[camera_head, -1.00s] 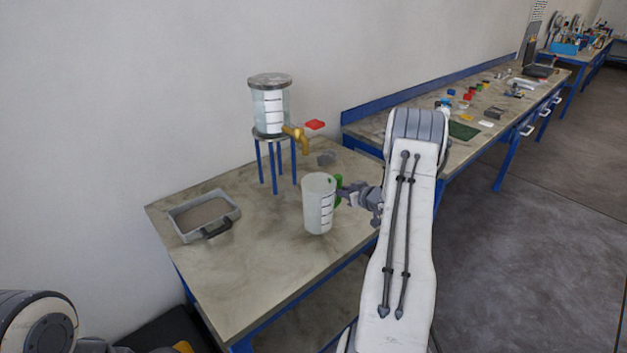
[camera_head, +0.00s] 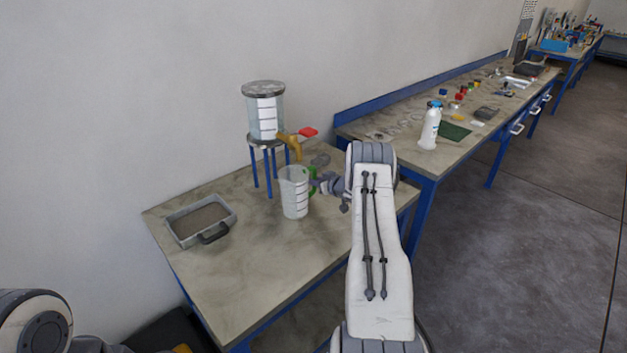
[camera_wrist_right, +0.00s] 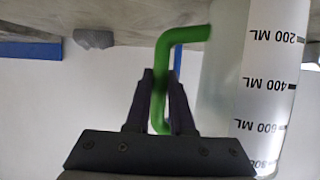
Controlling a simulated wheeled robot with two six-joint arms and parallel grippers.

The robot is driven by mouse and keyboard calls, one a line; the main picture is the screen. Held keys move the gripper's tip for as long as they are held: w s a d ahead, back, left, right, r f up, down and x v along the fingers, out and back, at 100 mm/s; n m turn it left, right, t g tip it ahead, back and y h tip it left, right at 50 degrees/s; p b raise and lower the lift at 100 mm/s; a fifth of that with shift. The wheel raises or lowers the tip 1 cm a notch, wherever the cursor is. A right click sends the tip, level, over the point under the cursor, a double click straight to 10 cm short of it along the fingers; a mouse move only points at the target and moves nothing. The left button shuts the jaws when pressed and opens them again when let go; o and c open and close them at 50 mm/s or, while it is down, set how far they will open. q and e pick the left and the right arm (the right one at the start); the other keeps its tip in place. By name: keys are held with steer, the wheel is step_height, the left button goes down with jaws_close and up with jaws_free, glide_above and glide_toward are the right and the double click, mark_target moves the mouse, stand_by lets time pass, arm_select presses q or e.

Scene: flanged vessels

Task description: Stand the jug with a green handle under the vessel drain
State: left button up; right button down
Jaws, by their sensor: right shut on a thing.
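The clear jug with a green handle (camera_head: 294,198) stands upright in the head view, its rim just below the spout in the picture. Whether its base touches the table I cannot tell. My right gripper (camera_head: 316,186) is shut on the green handle, at the jug's right side. The right wrist view shows the fingers (camera_wrist_right: 160,85) around the green handle (camera_wrist_right: 164,60) and the jug's scale (camera_wrist_right: 268,80) upside down. The vessel (camera_head: 264,115) sits on a blue-legged stand (camera_head: 254,168). My left gripper is out of view.
A grey tray with a black handle (camera_head: 185,238) lies on the left of the table (camera_head: 240,285). A small grey lump (camera_head: 320,160) lies behind the jug. A white bottle (camera_head: 430,128) stands on the bench to the right. The table front is clear.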

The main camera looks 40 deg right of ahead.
steer(key=c, duration=0.8)
jaws_free()
steer(key=b+v, duration=0.2)
steer(key=v, duration=1)
